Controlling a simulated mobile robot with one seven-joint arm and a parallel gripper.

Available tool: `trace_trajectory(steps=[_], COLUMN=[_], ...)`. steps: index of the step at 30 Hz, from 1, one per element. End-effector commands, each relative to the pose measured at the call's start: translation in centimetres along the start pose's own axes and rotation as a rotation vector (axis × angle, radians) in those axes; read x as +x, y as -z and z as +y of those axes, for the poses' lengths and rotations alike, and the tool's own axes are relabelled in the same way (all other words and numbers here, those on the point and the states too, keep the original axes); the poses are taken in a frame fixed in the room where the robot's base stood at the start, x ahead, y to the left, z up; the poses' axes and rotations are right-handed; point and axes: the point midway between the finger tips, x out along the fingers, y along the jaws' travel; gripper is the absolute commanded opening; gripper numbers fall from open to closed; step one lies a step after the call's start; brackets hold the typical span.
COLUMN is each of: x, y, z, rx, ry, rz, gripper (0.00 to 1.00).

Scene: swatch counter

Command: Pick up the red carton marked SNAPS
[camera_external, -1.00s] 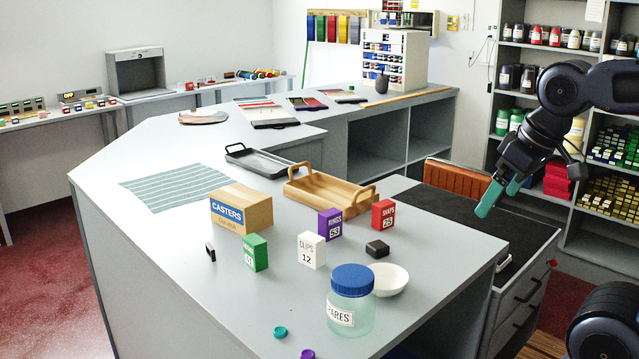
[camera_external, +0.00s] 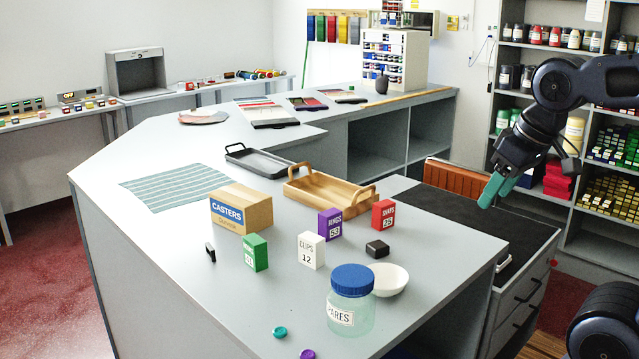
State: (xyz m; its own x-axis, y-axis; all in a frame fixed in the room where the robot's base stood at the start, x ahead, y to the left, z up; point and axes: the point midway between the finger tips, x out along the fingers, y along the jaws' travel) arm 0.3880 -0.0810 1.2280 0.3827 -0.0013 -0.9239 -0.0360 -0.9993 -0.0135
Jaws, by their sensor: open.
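The red carton marked SNAPS (camera_external: 383,214) stands upright on the grey counter, near its right edge. It has a white label reading 25. My gripper (camera_external: 490,194) has teal fingers and is over the dark lower surface, to the right of the carton and clear of it. The fingers point down and to the left. The gripper is open and holds nothing; the two fingers overlap in this view, so the gap between them is hard to see.
A purple carton (camera_external: 329,224) stands close left of the red one, with a wooden tray (camera_external: 300,193) behind. A black block (camera_external: 377,249), white bowl (camera_external: 391,279) and blue-lidded jar (camera_external: 351,307) are in front. White CLIPS (camera_external: 310,250) and green (camera_external: 255,253) cartons stand further left.

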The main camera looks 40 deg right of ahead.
Motion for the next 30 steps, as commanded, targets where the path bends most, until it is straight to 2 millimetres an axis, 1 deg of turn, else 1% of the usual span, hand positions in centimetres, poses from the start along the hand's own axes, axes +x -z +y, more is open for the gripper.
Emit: trace_trajectory(steps=[8, 14, 18, 23, 30], x=[1.0, 2.6, 4.2, 6.5, 10.9], y=[6.2, 10.9, 14.2, 17.7, 22.6], z=[1.2, 2.5, 3.6, 5.2, 7.8], rx=[0.253, 0.459, 0.603, 0.767, 1.013], ry=[-0.013, -0.034, -0.054, -0.083, -0.137], rz=[-0.064, -0.11, -0.141, -0.174, -0.217], gripper=[0.56, 0.56, 0.56, 0.56, 0.56])
